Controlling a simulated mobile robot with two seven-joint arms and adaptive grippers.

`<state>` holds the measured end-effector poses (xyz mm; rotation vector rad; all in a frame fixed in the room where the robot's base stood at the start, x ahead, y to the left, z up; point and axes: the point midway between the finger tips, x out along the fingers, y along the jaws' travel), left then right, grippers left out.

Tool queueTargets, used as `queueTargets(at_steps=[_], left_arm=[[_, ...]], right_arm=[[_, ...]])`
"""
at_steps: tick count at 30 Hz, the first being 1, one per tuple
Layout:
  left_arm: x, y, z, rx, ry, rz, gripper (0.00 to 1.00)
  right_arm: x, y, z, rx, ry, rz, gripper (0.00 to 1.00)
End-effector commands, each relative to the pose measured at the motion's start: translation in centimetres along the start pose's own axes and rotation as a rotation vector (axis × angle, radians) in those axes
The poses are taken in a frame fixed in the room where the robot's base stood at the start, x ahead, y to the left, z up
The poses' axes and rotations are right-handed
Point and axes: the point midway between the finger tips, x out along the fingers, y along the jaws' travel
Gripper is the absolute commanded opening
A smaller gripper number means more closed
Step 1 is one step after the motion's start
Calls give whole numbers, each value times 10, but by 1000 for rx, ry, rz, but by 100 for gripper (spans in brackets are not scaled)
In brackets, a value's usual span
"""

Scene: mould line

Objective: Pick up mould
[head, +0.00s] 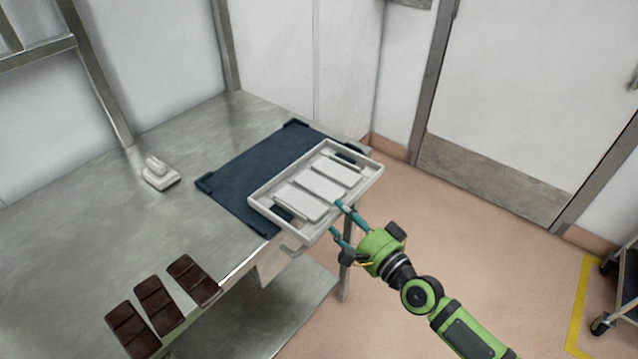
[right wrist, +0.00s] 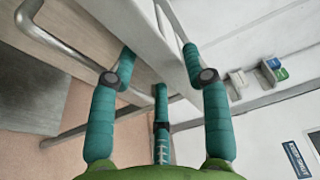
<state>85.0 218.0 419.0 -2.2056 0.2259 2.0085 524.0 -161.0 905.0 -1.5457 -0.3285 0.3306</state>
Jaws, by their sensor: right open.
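The mould (head: 365,184) is a pale, tray-like frame with several white rectangular panels inside. It rests partly on a dark blue mat, with its near side out past the table's front edge. My right gripper (head: 338,218) is at the mould's near long side, its fingers open and pointing at that side. In the right wrist view, the mould's pale wall (right wrist: 140,28) runs between the open fingers of the right gripper (right wrist: 160,62). Whether the fingers touch it I cannot tell. My left gripper is not in view.
The blue mat (head: 237,178) lies on the steel table (head: 110,220). Several dark brown bars (head: 158,304) lie at the table's front left. A small pale object (head: 160,174) stands at the back. A metal handle (right wrist: 62,45) shows in the right wrist view. A trolley (head: 615,290) stands far right.

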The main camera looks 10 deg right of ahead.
Motion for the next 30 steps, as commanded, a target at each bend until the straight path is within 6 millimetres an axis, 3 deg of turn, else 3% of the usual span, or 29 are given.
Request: queueTargets(at_steps=[9, 18, 19, 22, 30], left_arm=[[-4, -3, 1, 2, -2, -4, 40], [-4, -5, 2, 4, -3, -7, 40], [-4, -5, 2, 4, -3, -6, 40], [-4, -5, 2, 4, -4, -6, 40], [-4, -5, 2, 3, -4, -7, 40]], right_arm=[[43, -1, 0, 0, 0, -2, 48], [48, 0, 1, 0, -1, 0, 48], [48, 0, 0, -1, -1, 0, 40], [48, 0, 0, -1, -1, 0, 0], [49, -2, 0, -2, 1, -5, 0]])
